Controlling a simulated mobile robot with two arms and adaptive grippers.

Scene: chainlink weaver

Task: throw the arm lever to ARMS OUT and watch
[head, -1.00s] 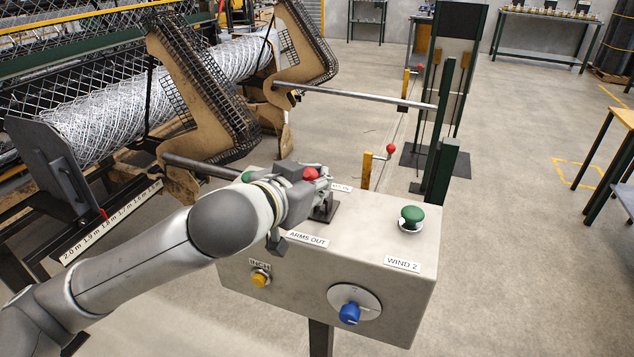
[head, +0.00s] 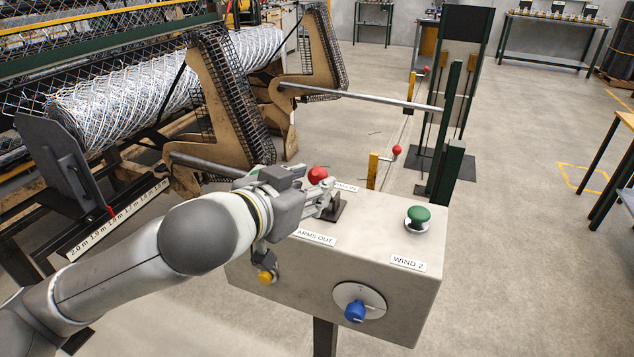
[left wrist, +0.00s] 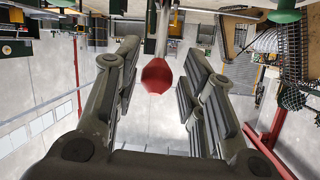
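The arm lever's red knob (head: 318,174) stands above the grey control box, beside my left gripper (head: 322,196). In the left wrist view the red knob (left wrist: 158,76) is between the two spread fingers, with a gap on each side. My left gripper is open. The ARMS OUT label (head: 315,237) is on the near side of the box top; a partly hidden label (head: 345,187) is at the far side. The lever's shaft is partly hidden, so its exact position is unclear. The two tan arms with mesh (head: 225,100) stand steeply beside the wire roll (head: 150,85). My right gripper is not in view.
The control box (head: 390,285) also carries a green WIND 2 button (head: 417,217), a blue knob (head: 355,311) and a yellow button (head: 265,277). A metal bar (head: 360,97) reaches right from the arms. Open floor lies to the right.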

